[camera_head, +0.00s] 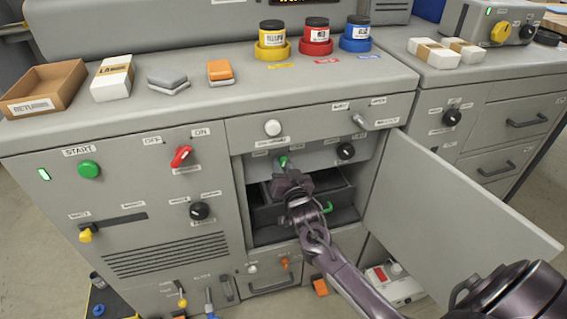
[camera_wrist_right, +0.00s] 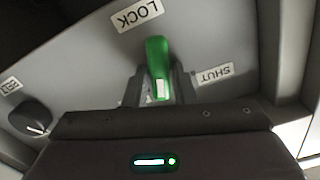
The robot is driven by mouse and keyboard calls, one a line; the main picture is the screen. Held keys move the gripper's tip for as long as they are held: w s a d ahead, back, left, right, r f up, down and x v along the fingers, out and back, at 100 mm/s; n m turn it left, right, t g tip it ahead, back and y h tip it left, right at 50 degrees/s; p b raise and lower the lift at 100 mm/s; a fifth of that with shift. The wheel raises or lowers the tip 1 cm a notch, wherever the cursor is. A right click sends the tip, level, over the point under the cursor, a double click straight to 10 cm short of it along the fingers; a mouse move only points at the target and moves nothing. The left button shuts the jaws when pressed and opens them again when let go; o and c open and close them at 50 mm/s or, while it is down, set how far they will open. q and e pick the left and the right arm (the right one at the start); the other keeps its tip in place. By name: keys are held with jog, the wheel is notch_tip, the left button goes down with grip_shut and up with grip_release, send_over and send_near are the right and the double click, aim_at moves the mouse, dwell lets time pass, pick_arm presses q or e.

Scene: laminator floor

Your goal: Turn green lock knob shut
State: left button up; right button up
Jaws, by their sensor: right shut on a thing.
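The green lock knob (camera_wrist_right: 157,62) is on the grey panel inside the open compartment, under a LOCK label (camera_wrist_right: 137,14). A SHUT label (camera_wrist_right: 215,74) is to its right in the right wrist view. In the head view a small part of the green knob (camera_head: 283,161) shows above my gripper. My right gripper (camera_head: 290,184) reaches into the compartment. In the right wrist view its fingers (camera_wrist_right: 160,86) stand on both sides of the knob and are shut on it. The knob's white mark points down toward the gripper. My left gripper is not in view.
The compartment door (camera_head: 440,195) hangs open on the right, beside my right arm. A black knob (camera_head: 345,151) is on the same inner panel, right of the lock knob.

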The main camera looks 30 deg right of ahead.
jog(key=shift+a+r+n+p, duration=0.1)
jog(key=shift+n+p, duration=0.3)
jog(key=shift+n, duration=0.5)
jog(key=shift+n+p, duration=0.35)
jog(key=shift+n, duration=0.65)
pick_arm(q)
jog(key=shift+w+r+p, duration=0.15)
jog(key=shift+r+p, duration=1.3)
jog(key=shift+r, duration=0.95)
pick_arm(e)
jog(key=shift+w+a+f+n, duration=0.1)
jog(key=shift+a+f+n, duration=0.05)
jog(key=shift+n, duration=2.05)
jog(key=shift+a+f+n, duration=0.1)
jog(key=shift+a+n, duration=0.05)
jog(key=shift+n, duration=2.05)
jog(key=o, duration=1)
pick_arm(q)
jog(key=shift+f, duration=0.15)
pick_arm(e)
jog(key=v, duration=0.7)
jog(key=shift+s, duration=0.4)
